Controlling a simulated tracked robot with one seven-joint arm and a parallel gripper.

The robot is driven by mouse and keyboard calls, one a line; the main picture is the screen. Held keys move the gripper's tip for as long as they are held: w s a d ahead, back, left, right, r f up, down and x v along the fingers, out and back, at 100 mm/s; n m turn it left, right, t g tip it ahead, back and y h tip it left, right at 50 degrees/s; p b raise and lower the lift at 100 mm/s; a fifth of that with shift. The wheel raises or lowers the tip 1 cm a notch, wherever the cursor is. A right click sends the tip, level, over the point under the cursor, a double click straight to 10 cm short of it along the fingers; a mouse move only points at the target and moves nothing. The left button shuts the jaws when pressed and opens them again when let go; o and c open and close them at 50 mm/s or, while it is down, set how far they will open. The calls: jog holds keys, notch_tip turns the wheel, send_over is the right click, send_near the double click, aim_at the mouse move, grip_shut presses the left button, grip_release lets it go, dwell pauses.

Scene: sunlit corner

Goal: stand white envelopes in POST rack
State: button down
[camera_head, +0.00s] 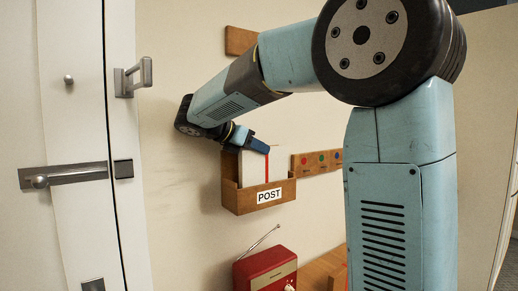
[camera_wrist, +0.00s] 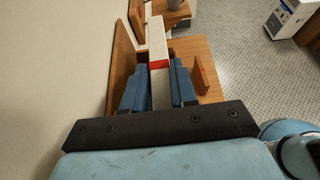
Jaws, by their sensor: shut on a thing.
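The wooden POST rack (camera_head: 232,200) hangs on the wall near the middle of the head view. In the wrist view its wooden panels (camera_wrist: 120,72) lie below and around my fingers. My gripper (camera_wrist: 160,82) is shut on a white envelope (camera_wrist: 158,98), with one blue finger on each side. In the head view a white envelope (camera_head: 252,170) stands upright in the rack, its lower part hidden by the front panel. A red stripe (camera_head: 267,168) shows along its right side. My gripper (camera_head: 256,145) is at its top edge. I cannot tell whether its bottom touches the rack floor.
A board with coloured dots (camera_head: 318,160) is on the wall right of the rack. A red radio (camera_head: 264,273) with a raised aerial stands below. A door with a handle (camera_head: 147,74) is at left. A white cabinet (camera_wrist: 289,16) stands on the tiled floor (camera_wrist: 235,50).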

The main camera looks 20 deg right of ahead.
jog(key=shift+f, duration=0.7)
jog(key=c, duration=0.9)
grip_release()
jog(key=shift+r, duration=0.15)
jog(key=shift+r, duration=0.35)
jog(key=v, duration=0.8)
jog(key=s+d+f+m+g+y, duration=0.1)
jog(key=s+d+f+m+y, duration=0.3)
jog(key=s, duration=0.3)
jog(key=s+d+f+m+y, duration=0.2)
jog(key=s+d+f+m, duration=0.3)
jog(key=s+f, duration=0.15)
jog(key=s+f+m+t+y, duration=0.1)
jog(key=s+f+m+y, duration=0.1)
jog(key=s+f+m, duration=0.1)
jog(key=s+a+f+m+y, duration=0.1)
jog(key=s+f+m+y, duration=0.1)
jog(key=s+m, duration=0.3)
jog(key=s+f+m+t+y, duration=0.1)
jog(key=s+f+m+y, duration=0.1)
jog(key=s+f+m, duration=0.2)
jog(key=shift+s+a+m+t, duration=0.3)
jog(key=shift+a+m, duration=0.1)
